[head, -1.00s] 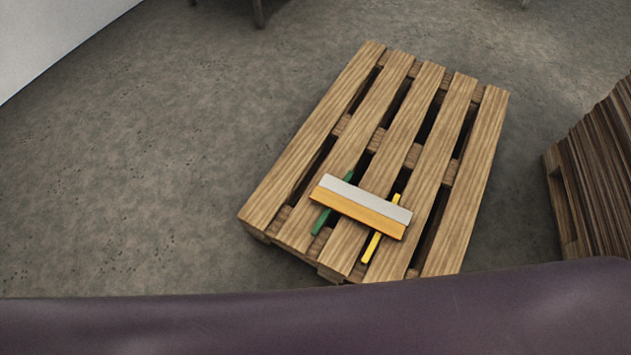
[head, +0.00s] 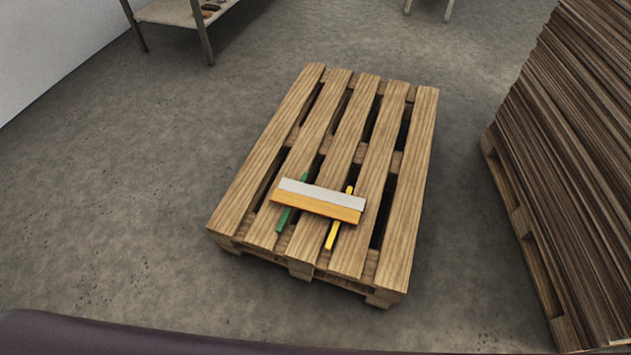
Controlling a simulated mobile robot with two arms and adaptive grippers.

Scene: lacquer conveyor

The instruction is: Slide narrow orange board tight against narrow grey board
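The narrow orange board (head: 314,206) and the narrow grey board (head: 322,194) lie side by side on the wooden pallet (head: 412,190). The orange board is on the near side, and its long edge appears to meet the grey board with no visible gap. Both rest across a green stick (head: 283,219) on the left and a yellow stick (head: 332,235) on the right. Neither of my grippers is in view.
A tall stack of brown boards (head: 570,150) stands on another pallet (head: 529,237) at the right. A table (head: 170,12) is at the back left, by a white wall (head: 45,45). The floor around the pallet is clear.

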